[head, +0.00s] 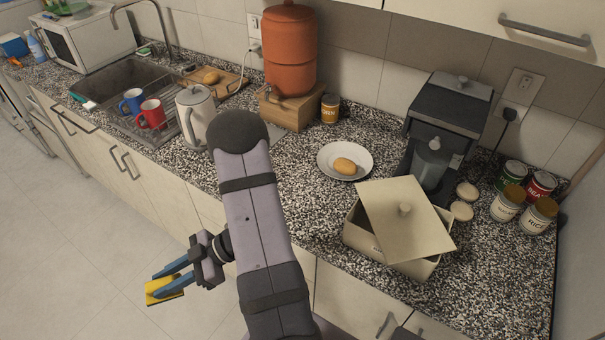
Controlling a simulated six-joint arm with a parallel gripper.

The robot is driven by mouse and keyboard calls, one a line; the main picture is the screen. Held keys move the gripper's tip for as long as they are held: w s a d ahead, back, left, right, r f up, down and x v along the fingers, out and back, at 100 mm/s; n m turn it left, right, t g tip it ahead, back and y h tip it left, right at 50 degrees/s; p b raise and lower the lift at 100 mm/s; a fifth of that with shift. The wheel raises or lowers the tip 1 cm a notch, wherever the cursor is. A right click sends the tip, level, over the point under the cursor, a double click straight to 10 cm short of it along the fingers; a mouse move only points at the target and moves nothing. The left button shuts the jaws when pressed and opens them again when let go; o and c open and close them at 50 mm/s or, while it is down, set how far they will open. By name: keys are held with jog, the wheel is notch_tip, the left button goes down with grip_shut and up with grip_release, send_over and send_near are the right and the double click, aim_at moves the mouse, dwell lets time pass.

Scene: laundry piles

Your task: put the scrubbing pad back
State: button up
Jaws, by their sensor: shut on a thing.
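My gripper (171,279) is shut on a scrubbing pad (163,290), which is yellow with a darker part showing near the fingers. It holds the pad in the air in front of the lower cabinets, over the pale floor, below counter height. The sink (125,80) is at the back left of the counter. A small green and white item (146,50) lies behind the sink near the tap; it is too small to tell what it is. A teal-handled brush (82,100) lies at the sink's front left edge.
Blue (131,101) and red mugs (151,114) stand on the drying rack beside the sink. A kettle (195,115) stands right of them. A plate (345,161) with a bread roll and a bread box (392,245) with a tilted lid are further right. My arm crosses the counter's front edge.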

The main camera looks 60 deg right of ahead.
jog(key=w+d+r+m+t+h+b, duration=0.1)
jog(key=w+d+m+t+h, duration=0.15)
jog(key=w+d, duration=0.4)
jog(key=w+d+r+m+t+h+b, duration=0.1)
jog(key=w+d+m+h, duration=0.25)
jog(key=d, duration=0.65)
jog(key=w+d+r+m+t+h+b, duration=0.1)
jog(key=w+d+m+t+h, duration=0.15)
jog(key=w+d, duration=0.45)
jog(key=d+r+m+g+h+b, duration=0.1)
jog(key=d+r+m+h, duration=0.15)
jog(key=d, duration=0.55)
jog(key=d+r+m+h+b, duration=0.15)
jog(key=d+m+h, duration=0.25)
jog(key=d, duration=0.4)
jog(key=s+d+r+m+g+h+b, duration=0.1)
jog(key=s+d+r+m+g+h, duration=0.15)
jog(key=d, duration=0.35)
jog(key=s+d+r+m+g+h+b, duration=0.1)
jog(key=s+d+r+m+g+h, duration=0.2)
jog(key=d, duration=0.4)
jog(key=m+g+h+b, duration=0.4)
jog(key=m+g, duration=0.4)
send_over(299, 154)
jog(key=shift+f+t, duration=0.25)
jog(key=shift+f, duration=1.4)
jog(key=shift+f+b, duration=0.3)
jog(key=shift+f, duration=4.6)
jog(key=shift+f, duration=0.15)
